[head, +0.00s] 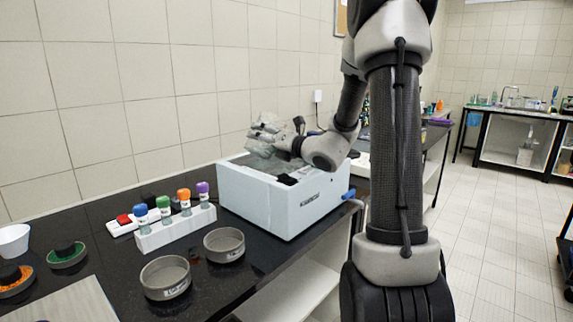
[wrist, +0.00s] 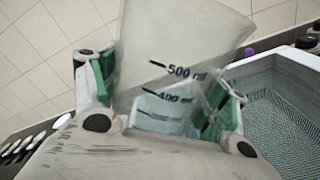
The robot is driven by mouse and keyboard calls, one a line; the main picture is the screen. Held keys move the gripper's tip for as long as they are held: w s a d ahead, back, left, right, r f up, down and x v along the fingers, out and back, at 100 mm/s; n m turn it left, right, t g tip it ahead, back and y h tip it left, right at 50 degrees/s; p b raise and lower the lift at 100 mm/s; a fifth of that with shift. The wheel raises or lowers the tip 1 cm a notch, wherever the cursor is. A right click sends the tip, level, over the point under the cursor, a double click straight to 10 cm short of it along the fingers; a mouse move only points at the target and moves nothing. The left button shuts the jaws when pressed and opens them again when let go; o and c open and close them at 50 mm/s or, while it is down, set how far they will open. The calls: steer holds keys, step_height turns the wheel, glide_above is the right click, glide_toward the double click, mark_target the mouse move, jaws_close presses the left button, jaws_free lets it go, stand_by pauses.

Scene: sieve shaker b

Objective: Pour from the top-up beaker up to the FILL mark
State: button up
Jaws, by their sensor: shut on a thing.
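My gripper (wrist: 162,92) is shut on a clear beaker (wrist: 190,35), with its green finger pads on either side. Black marks read 500 ml and 400 on the beaker, which looks tilted in the wrist view. A paler patch low in it may be liquid; I cannot tell the level. In the head view my gripper (head: 268,132) is over the far side of a pale blue open-topped bath (head: 262,203). The bath's rim and textured inside also show in the wrist view (wrist: 285,60). I cannot make out a FILL mark or a pouring stream.
A white rack (head: 178,230) with several coloured-cap bottles stands left of the bath. Two grey sieves (head: 166,278) (head: 224,245) sit in front on the black bench. A red-switch box (head: 124,221) lies behind the rack. A white bowl (head: 14,241) is at far left. The tiled wall is close behind.

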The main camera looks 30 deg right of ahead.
steer(key=n, duration=0.1)
steer(key=a+n, duration=0.1)
steer(key=n+b, duration=0.1)
steer(key=shift+s+a+f+n, duration=0.3)
steer(key=shift+a+f+n, duration=0.05)
steer(key=shift+a+n, duration=0.05)
steer(key=n, duration=0.1)
steer(key=a+n+b, duration=0.1)
steer(key=r+n, duration=0.1)
steer(key=shift+s+a+n, duration=0.15)
steer(key=shift+s+n, duration=0.1)
steer(key=shift+n, duration=0.15)
step_height(320, 180, up, 6)
steer(key=shift+b, duration=0.3)
step_height(320, 180, down, 6)
steer(key=shift+r, duration=0.2)
steer(key=shift+f, duration=0.3)
steer(key=m, duration=0.1)
steer(key=d+m+p, duration=0.1)
steer(key=m, duration=0.1)
steer(key=d+f+m, duration=0.1)
steer(key=m, duration=0.1)
steer(key=shift+w+f+p, duration=0.1)
steer(key=shift+w+p, duration=0.25)
steer(key=shift+w+d+r+m+p, duration=0.1)
steer(key=shift+d+r+m+p, duration=0.2)
steer(key=shift+m, duration=0.35)
steer(key=shift+w+d+r+m+p, duration=0.1)
steer(key=shift+d+r+m+p, duration=0.15)
steer(key=shift+m, duration=0.4)
